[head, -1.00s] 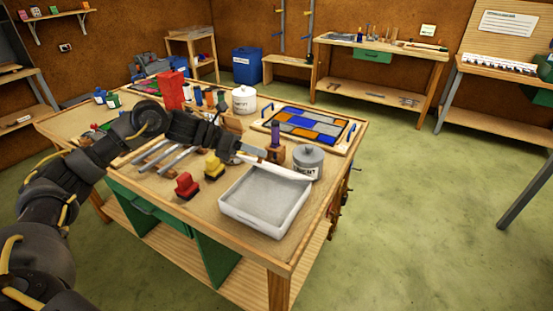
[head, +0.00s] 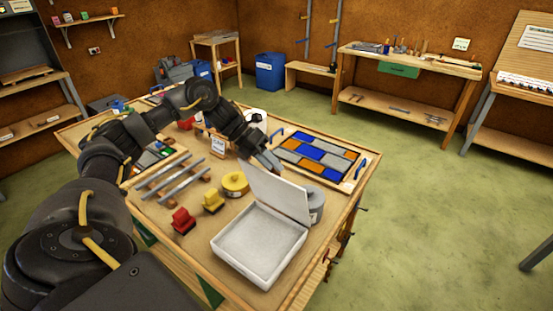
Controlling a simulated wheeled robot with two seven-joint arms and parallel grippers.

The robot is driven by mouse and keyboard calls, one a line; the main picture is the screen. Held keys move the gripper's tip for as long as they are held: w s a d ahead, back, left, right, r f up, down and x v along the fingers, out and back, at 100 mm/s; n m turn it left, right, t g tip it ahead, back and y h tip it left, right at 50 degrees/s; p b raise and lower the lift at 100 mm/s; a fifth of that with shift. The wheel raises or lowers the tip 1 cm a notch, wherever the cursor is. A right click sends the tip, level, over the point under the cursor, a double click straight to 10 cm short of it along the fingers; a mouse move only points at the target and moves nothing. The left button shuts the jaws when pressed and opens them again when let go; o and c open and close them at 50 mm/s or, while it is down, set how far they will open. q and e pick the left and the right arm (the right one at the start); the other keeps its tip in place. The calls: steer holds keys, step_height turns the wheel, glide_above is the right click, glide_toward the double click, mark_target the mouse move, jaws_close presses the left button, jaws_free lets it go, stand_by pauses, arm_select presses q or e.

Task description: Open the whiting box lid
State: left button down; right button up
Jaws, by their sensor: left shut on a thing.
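The whiting box (head: 248,266) is a shallow white box at the front right of the workbench, and its inside is in full view. Its white lid (head: 277,192) stands raised along the far side of the box, roughly upright. My left gripper (head: 268,162) is at the lid's top edge, shut on it; the fingertips are partly hidden behind the lid. My right gripper is not in view.
Red (head: 183,220) and yellow (head: 212,201) blocks and a yellow roll (head: 235,184) sit left of the box. A grey canister (head: 317,203) stands behind the lid. The leaded panel (head: 316,153) lies farther back. Open floor lies to the right.

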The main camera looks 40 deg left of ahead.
arm_select(q)
steer(key=shift+w, duration=0.1)
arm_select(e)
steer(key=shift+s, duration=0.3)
arm_select(q)
steer(key=c, duration=1.4)
jaws_free()
steer(key=shift+o, duration=1.2)
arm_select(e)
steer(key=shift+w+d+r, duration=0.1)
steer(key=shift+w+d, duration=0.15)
